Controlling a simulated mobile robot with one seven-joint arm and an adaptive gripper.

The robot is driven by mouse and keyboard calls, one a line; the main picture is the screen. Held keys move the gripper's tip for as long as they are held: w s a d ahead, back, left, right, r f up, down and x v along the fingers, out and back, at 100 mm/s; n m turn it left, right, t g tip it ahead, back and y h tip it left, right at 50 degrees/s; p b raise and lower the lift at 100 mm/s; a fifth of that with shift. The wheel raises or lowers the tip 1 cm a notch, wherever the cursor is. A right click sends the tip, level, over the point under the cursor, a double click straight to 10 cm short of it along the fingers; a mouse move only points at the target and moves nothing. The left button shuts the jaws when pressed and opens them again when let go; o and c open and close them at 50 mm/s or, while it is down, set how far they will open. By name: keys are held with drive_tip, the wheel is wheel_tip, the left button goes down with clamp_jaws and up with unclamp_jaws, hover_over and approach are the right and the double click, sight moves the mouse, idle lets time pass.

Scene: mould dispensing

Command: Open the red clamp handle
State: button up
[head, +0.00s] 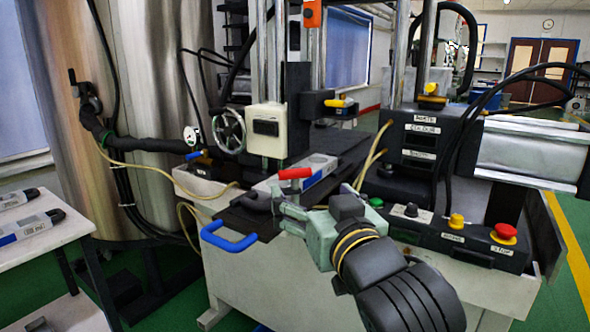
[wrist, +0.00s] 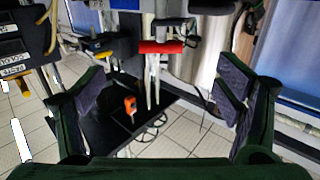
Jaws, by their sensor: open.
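The red clamp handle (head: 296,173) shows in the head view as a short red bar at the end of a light mould, near the middle of the machine's dark bed. In the wrist view the red handle (wrist: 160,47) lies crosswise above centre, with pale metal rods below it. My gripper (head: 264,200) is just below and left of the handle in the head view, over the bed. In the wrist view my gripper (wrist: 165,92) has its dark fingers spread wide at left and right, with nothing between them. The handle appears beyond the fingertips, with no visible contact.
A blue handle (head: 228,240) sticks out at the bed's front left. A control box (head: 455,235) with yellow and red buttons stands at right. A handwheel (head: 228,131) is behind the bed. A white side table (head: 50,240) with moulds stands at far left.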

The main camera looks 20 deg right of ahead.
sight(296, 175)
drive_tip(key=w+p, duration=0.2)
drive_tip(key=p, duration=0.2)
drive_tip(key=w+r+p, duration=0.1)
drive_tip(key=w+p, duration=0.1)
drive_tip(key=p, duration=0.1)
drive_tip(key=shift+w+p, duration=0.3)
drive_tip(key=shift+p, duration=0.1)
drive_tip(key=w+p, duration=0.3)
drive_tip(key=w, duration=0.1)
drive_tip(key=shift+f, duration=0.3)
drive_tip(key=shift+w+f, duration=0.1)
drive_tip(key=shift+w, duration=0.6)
drive_tip(key=c, duration=1.2)
drive_tip(key=shift+o, duration=0.2)
